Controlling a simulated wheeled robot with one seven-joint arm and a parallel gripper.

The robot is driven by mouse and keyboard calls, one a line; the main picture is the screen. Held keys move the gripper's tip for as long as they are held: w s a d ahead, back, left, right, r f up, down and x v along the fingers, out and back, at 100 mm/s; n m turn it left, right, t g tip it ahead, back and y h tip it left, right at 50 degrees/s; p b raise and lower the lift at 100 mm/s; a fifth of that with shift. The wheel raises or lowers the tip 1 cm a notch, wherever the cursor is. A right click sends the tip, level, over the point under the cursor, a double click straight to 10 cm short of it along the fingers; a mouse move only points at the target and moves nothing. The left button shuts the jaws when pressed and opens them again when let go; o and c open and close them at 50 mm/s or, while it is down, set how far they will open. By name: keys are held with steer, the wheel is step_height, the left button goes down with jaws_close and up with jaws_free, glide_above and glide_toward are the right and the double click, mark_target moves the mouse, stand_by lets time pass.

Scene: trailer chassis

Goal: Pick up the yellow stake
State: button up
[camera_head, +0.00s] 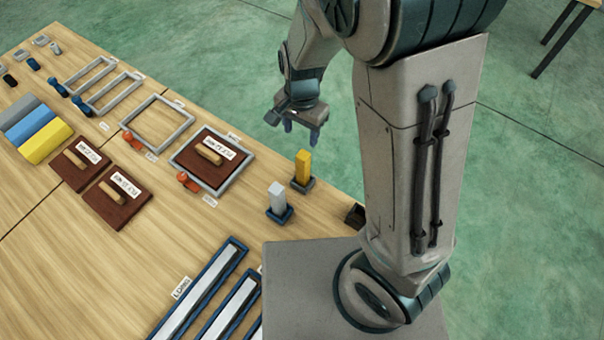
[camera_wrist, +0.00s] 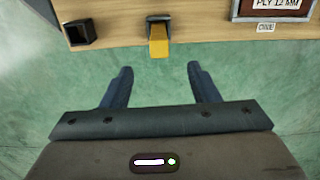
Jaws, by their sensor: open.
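The yellow stake (camera_head: 302,167) stands upright in a small dark square holder (camera_head: 302,185) near the table's right edge in the head view. In the wrist view the stake (camera_wrist: 158,42) shows ahead of the fingers, in its holder at the table edge. My gripper (camera_head: 289,121) hangs beyond the stake, up and a little left of it in the head view. In the wrist view my gripper (camera_wrist: 160,80) has its two blue fingers spread wide. Nothing is between them but the floor behind, and the stake is apart from them.
A grey-white stake (camera_head: 277,195) stands in a blue holder just beside the yellow one. An empty dark holder (camera_head: 355,215) sits at the table edge; it also shows in the wrist view (camera_wrist: 79,33). A framed brown plate (camera_head: 211,157) lies to the left. Green floor (camera_head: 210,40) lies beyond the table.

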mark_target(299, 156)
steer(key=f+b, duration=0.1)
steer(key=f, duration=0.2)
steer(key=f+b, duration=0.1)
steer(key=f, duration=0.3)
steer(key=f+b, duration=0.1)
steer(key=f, duration=0.2)
steer(key=shift+w+a+f, duration=0.15)
steer(key=shift+a, duration=0.1)
steer(key=f+b, duration=0.2)
steer(key=f, duration=0.1)
steer(key=d+f, duration=0.1)
steer(key=shift+w+d+f+b, duration=0.1)
steer(key=shift+w+f+b, duration=0.2)
steer(key=shift+b, duration=0.1)
steer(key=shift+f, duration=0.35)
steer(key=shift+r, duration=0.1)
jaws_close()
